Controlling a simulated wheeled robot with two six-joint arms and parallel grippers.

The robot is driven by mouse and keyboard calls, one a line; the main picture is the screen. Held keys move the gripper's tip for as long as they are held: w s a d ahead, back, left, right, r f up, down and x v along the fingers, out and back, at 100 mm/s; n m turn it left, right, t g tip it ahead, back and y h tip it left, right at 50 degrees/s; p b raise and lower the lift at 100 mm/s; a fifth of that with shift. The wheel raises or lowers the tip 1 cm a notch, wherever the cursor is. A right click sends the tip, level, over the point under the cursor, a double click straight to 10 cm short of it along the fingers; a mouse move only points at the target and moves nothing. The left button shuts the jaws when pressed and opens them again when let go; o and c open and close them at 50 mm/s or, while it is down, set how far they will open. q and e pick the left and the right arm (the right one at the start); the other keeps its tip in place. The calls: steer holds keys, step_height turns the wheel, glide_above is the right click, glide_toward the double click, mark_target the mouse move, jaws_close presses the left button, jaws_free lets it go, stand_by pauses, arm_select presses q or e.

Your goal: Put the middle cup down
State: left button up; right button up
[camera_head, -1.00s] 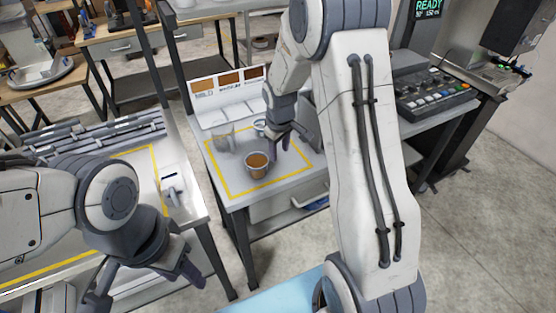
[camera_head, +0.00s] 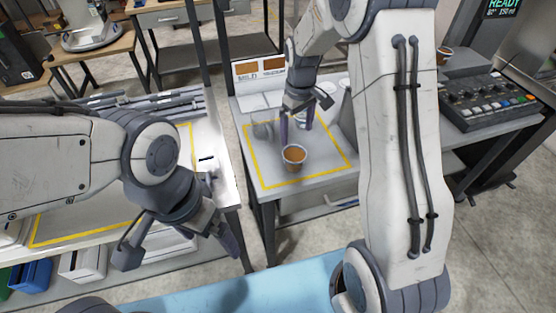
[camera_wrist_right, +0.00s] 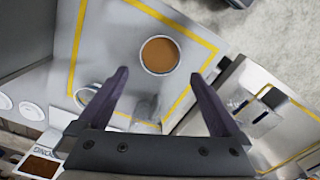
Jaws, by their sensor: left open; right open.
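A cup of brown drink (camera_head: 294,158) stands upright inside the yellow outline on the grey table. It also shows in the right wrist view (camera_wrist_right: 160,55), just beyond my fingertips. My right gripper (camera_head: 298,128) is open and empty, just behind the cup and apart from it; its spread fingers show in the wrist view (camera_wrist_right: 160,76). A clear cup (camera_head: 262,130) stands to the left, and another pale cup (camera_wrist_right: 87,95) stands farther back, partly hidden behind my right gripper in the head view. My left gripper (camera_head: 180,250) is open and empty at the lower left.
A sign with brown swatches (camera_head: 260,70) stands at the table's back. A second table (camera_head: 100,220) with a yellow outline is at left. A gap separates the tables.

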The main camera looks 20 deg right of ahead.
steer(key=p, duration=0.1)
glide_toward(295, 153)
steer(key=s+a+f, duration=0.2)
steer(key=s, duration=0.1)
steer(key=f+p, duration=0.1)
steer(key=f, duration=0.2)
steer(key=f+p, duration=0.1)
steer(key=shift+w+d+f+p, duration=0.15)
steer(key=shift+d+f+p, duration=0.15)
steer(key=shift+d, duration=0.1)
steer(key=shift+f, duration=0.25)
steer(key=c, duration=1.4)
steer(key=shift+r, duration=0.15)
